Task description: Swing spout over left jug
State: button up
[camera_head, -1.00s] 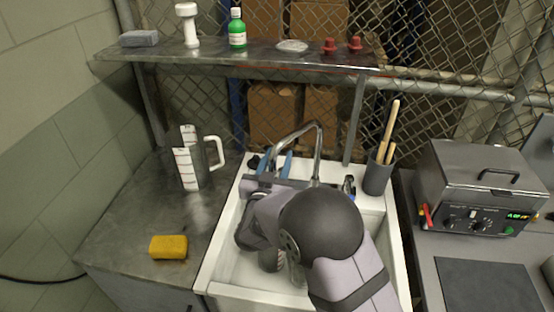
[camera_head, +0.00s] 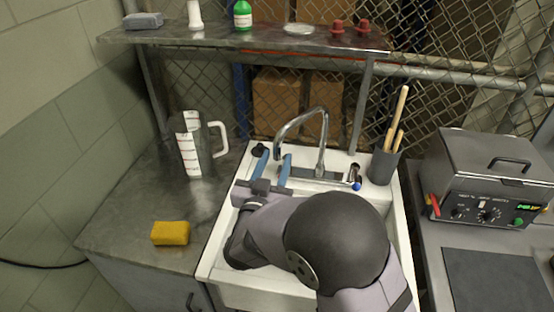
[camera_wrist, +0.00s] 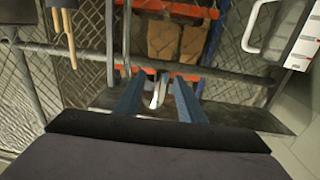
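The chrome spout (camera_head: 300,113) arches from its base at the back of the white sink and curves down to the left. My gripper (camera_head: 271,163) is at the sink's back left, its blue fingers apart on either side of the spout's end. In the wrist view the spout's tip (camera_wrist: 158,92) shows between the open fingers (camera_wrist: 157,98); I cannot tell whether they touch it. A clear measuring jug (camera_head: 190,148) with a white handle stands on the counter left of the sink. My arm hides much of the basin.
A yellow sponge (camera_head: 170,233) lies on the metal counter (camera_head: 130,215). A grey holder (camera_head: 382,165) with wooden utensils stands at the sink's back right. A shelf (camera_head: 260,44) with small items spans above. A grey heater box (camera_head: 490,175) stands at right.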

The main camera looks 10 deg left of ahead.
jog(key=shift+w+a+r+m+h+p, duration=0.15)
jog(key=shift+a+r+m+h+p, duration=0.1)
jog(key=shift+m+h+p, duration=0.25)
jog(key=shift+w+a+r+m+h+p, duration=0.1)
jog(key=shift+a+m+h+p, duration=0.15)
jog(key=shift+h, duration=0.45)
jog(key=shift+s+a+f+m+g+h+p, duration=0.15)
jog(key=shift+m+h+p, duration=0.15)
jog(key=shift+h, duration=0.25)
jog(key=shift+a+f+m+g+h+p, duration=0.15)
jog(key=shift+m+h, duration=0.2)
jog(key=shift+h, duration=0.2)
jog(key=shift+s+d+f+m+g+h, duration=0.1)
jog(key=shift+s+m+g+h, duration=0.1)
jog(key=shift+m+g+h, duration=0.15)
jog(key=p+x, duration=0.3)
jog(key=x, duration=0.4)
jog(key=shift+w, duration=0.2)
jog(key=shift+d, duration=0.1)
grip_shut()
